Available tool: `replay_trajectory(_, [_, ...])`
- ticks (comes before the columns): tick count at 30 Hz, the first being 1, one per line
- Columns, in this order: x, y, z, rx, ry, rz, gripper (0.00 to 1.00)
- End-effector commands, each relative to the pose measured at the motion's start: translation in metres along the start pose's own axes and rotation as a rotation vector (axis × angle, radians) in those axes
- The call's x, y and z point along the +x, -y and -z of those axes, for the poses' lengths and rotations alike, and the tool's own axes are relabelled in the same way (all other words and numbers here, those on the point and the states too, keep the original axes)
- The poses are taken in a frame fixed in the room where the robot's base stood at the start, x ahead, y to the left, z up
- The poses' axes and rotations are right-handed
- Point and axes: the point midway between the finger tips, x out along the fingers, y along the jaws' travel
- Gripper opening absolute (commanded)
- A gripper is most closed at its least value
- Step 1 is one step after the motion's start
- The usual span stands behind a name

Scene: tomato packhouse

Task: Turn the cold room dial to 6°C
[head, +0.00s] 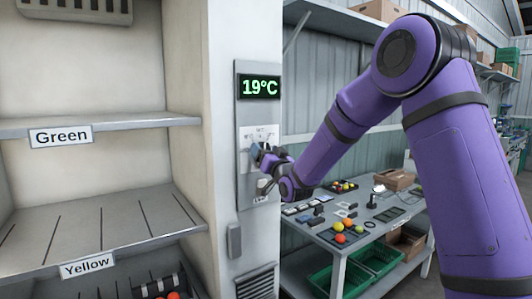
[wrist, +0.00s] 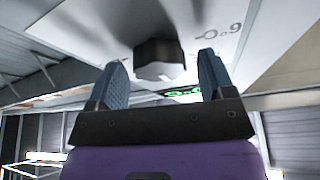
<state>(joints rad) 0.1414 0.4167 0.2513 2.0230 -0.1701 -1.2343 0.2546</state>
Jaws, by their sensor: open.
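The cold room panel (head: 243,172) is on the front of the white wall beside the shelves. Its green display (head: 259,87) reads 19°C in the head view. My gripper (head: 262,152) is at the panel in the head view and covers most of the dial there. In the wrist view the dial knob (wrist: 159,60) is a dark block with a pale front face. My open gripper (wrist: 162,80) has one blue finger on each side of the knob, with gaps showing. Part of a scale mark is visible on the white plate (wrist: 100,30); I cannot tell the dial's pointer position.
Shelves marked Green (head: 60,136) and Yellow (head: 86,267) stand at the left. A workbench (head: 345,246) with tomatoes and small items is behind my arm, with green crates (head: 375,262) below. A handle (head: 234,241) and a vent (head: 256,283) are below the panel.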

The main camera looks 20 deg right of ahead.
Motion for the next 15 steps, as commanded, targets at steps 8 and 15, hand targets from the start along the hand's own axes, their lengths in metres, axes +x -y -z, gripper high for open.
replay_trajectory(8, [-0.0003,0.0,-0.0001,0.0,0.0,0.0,0.36])
replay_trajectory(15, [-0.0004,-0.0001,-0.0002,-0.006,0.001,0.002,0.26])
